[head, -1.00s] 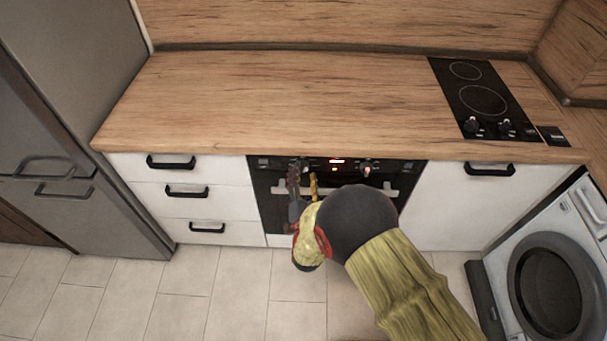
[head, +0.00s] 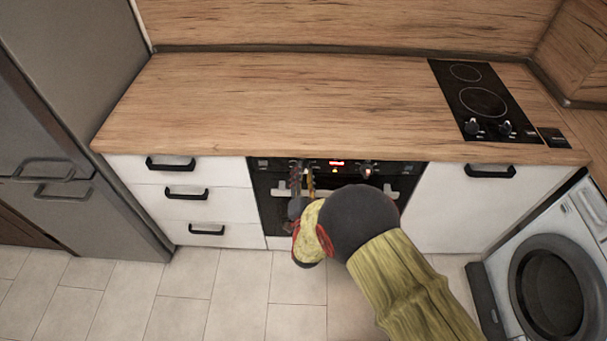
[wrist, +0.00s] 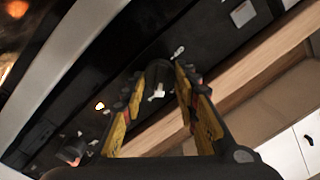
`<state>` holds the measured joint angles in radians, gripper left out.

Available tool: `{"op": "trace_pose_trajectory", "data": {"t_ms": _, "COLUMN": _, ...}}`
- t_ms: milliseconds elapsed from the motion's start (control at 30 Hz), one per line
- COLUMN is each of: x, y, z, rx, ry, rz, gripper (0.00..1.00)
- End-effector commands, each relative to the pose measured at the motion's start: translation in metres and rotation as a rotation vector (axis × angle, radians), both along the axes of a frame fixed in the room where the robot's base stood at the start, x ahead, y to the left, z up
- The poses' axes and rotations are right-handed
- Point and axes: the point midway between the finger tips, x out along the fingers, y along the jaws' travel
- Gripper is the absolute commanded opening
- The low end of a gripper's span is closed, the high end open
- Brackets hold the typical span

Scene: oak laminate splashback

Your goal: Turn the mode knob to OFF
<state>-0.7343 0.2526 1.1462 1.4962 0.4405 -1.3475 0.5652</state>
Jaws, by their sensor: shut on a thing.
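The oven's black control panel (head: 335,168) runs under the counter's front edge. In the wrist view, a dark round knob (wrist: 158,76) with a pale pointer or grip mark sits between my gripper's two yellow-and-dark fingers. My gripper (wrist: 160,88) is shut on this knob from both sides. In the head view my gripper (head: 303,172) reaches the left part of the panel, and its fingers cover most of the knob there. I cannot read the knob's label or exact setting.
The oven handle (head: 392,195) lies just below the panel, partly behind my arm. The wooden counter (head: 280,105) overhangs the panel. A black hob (head: 480,100) with its own knobs is at the right.

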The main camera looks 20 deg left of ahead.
Motion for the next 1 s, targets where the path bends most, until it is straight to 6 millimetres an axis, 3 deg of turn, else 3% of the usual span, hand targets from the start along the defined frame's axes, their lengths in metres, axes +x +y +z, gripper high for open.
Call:
{"op": "trace_pose_trajectory", "data": {"t_ms": 233, "x": 0.0000, "y": -0.0005, "z": -0.0004, "rx": 0.000, "ry": 0.001, "rz": -0.001, "gripper": 0.05}}
{"op": "trace_pose_trajectory", "data": {"t_ms": 567, "x": 0.0000, "y": -0.0003, "z": -0.0002, "rx": -0.045, "ry": -0.009, "rz": -0.001, "gripper": 0.05}}
{"op": "trace_pose_trajectory", "data": {"t_ms": 1000, "x": 0.0001, "y": 0.0005, "z": 0.0014, "rx": -0.364, "ry": -0.087, "rz": -0.002, "gripper": 0.05}}
